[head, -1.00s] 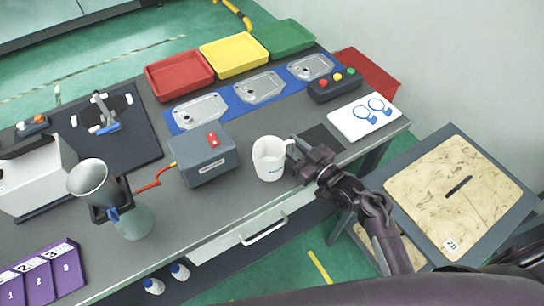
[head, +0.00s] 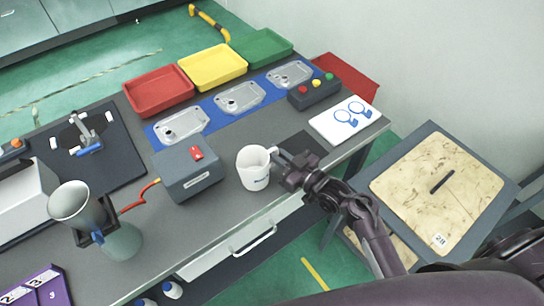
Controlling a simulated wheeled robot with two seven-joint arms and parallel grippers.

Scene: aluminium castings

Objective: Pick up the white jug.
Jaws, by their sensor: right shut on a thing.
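The white jug (head: 253,169) stands upright near the front edge of the grey table, with its handle to the right. My right gripper (head: 283,165) comes in from the right and is shut on the jug at its handle side. The gripper hides part of the handle. I cannot tell whether the jug's base is lifted clear of the table. My left gripper is not in view.
A grey box (head: 187,172) with a red switch stands left of the jug. A grey cup-shaped vessel (head: 77,203) is further left. Castings (head: 240,97) lie on a blue mat behind. A white board (head: 343,119) lies to the right, and a wood-topped stand (head: 437,190) is beyond the table.

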